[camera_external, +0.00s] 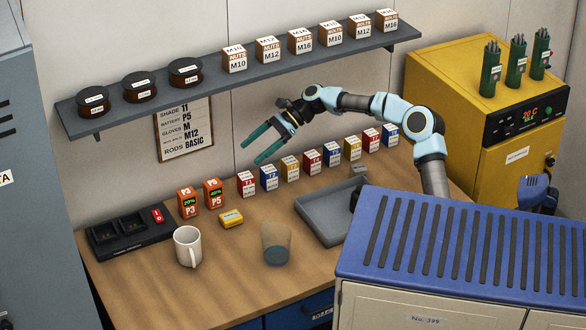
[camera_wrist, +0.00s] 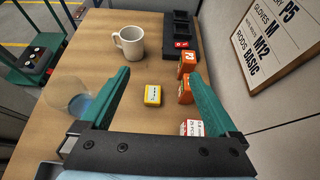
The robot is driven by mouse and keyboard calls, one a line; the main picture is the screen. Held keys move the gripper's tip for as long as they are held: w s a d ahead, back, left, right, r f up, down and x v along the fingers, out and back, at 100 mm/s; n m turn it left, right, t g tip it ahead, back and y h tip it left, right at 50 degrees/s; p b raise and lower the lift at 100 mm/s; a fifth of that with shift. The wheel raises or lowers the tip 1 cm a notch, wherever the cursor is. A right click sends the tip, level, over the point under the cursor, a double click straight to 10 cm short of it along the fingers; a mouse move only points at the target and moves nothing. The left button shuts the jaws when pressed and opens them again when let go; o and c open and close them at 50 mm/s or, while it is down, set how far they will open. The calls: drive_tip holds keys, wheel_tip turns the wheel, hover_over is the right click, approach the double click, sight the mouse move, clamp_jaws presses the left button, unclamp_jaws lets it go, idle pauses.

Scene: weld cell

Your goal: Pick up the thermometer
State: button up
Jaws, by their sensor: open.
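I cannot pick out the thermometer for certain in either view. A blue, dark-trimmed object (camera_external: 538,188) at the far right, beside the yellow oven, could be it, but it is partly hidden and too small to tell. My gripper (camera_external: 250,153) is open and empty, held above the workbench in front of the back wall. Its two green fingers (camera_wrist: 160,76) are spread wide in the wrist view. A small yellow box (camera_wrist: 153,95) with a white label lies on the bench below, seen between them; nothing touches it.
A white mug (camera_external: 187,246), a clear tumbler (camera_external: 276,243), orange battery packs (camera_external: 187,203), a charger (camera_external: 130,235) and a grey tray (camera_external: 330,228) stand on the bench (camera_external: 200,295). Several small cartons line the back. A shelf (camera_external: 205,88) hangs above. A yellow oven (camera_external: 455,62) stands right.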

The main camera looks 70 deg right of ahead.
approach(232, 215)
drive_tip(key=shift+w+d+r, duration=0.2)
drive_tip(key=shift+r, duration=0.2)
drive_tip(key=shift+w+a+f, duration=0.1)
drive_tip(key=shift+f, duration=0.2)
drive_tip(key=p+x, duration=0.1)
drive_tip(key=x, duration=0.3)
drive_tip(key=shift+w+a+f, duration=0.1)
drive_tip(key=shift+w+a, duration=0.05)
drive_tip(key=shift+a, duration=0.05)
drive_tip(key=shift+s+f+p+x, duration=0.1)
drive_tip(key=shift+p+x, duration=0.7)
drive_tip(key=shift+x, duration=0.7)
drive_tip(key=shift+s+f+p+x, duration=0.15)
drive_tip(key=shift+p+x, duration=0.6)
drive_tip(key=shift+x, duration=0.7)
drive_tip(key=shift+a, duration=0.1)
clamp_jaws()
drive_tip(key=shift+r, duration=0.1)
